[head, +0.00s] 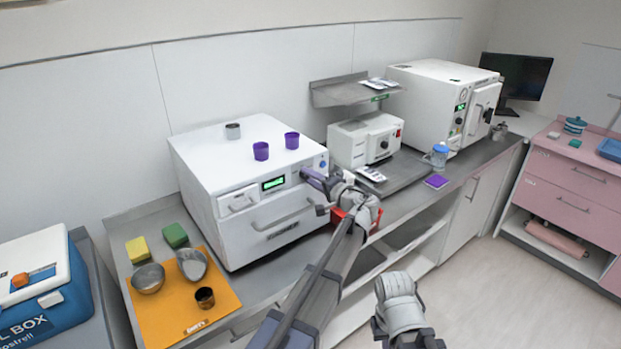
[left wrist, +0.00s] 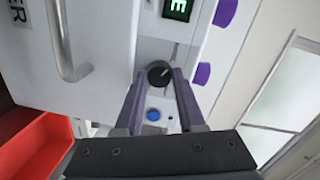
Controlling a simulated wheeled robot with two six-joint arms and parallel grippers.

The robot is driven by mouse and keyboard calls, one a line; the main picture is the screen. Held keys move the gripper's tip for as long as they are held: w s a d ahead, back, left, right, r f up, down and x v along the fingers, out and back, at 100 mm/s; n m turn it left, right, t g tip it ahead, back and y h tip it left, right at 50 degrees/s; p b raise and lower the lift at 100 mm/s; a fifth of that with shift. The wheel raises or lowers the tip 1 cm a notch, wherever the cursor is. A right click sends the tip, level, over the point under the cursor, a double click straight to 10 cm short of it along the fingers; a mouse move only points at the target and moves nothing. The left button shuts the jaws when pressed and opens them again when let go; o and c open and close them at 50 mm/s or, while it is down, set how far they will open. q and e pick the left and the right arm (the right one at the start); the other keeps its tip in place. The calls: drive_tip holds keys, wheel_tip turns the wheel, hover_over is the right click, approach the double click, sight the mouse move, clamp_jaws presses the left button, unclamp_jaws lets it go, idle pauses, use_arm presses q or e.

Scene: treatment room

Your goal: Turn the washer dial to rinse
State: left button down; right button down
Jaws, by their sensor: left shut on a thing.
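The washer (head: 207,158) is a white box on the steel counter with a drawer handle and a lit green display (head: 273,183). Its dark round dial (left wrist: 159,73) shows in the left wrist view with a light pointer line, between the tips of my left gripper (left wrist: 157,80). My left gripper is shut on the dial; in the head view, the gripper (head: 307,175) reaches the right of the washer's front panel and hides the dial. A blue button (left wrist: 153,115) shows between the fingers. The display's text is too cropped or small to read. My right gripper is out of view; only part of that arm shows.
Two purple cups (head: 261,151) and a small metal cup (head: 233,131) stand on top of the washer. A red bin (head: 367,217) sits close below my left gripper. An orange mat (head: 222,312) with bowls lies left. A white device (head: 346,143) stands right.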

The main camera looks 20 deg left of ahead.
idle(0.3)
use_arm(q)
drive_tip(key=c, duration=0.5)
unclamp_jaws()
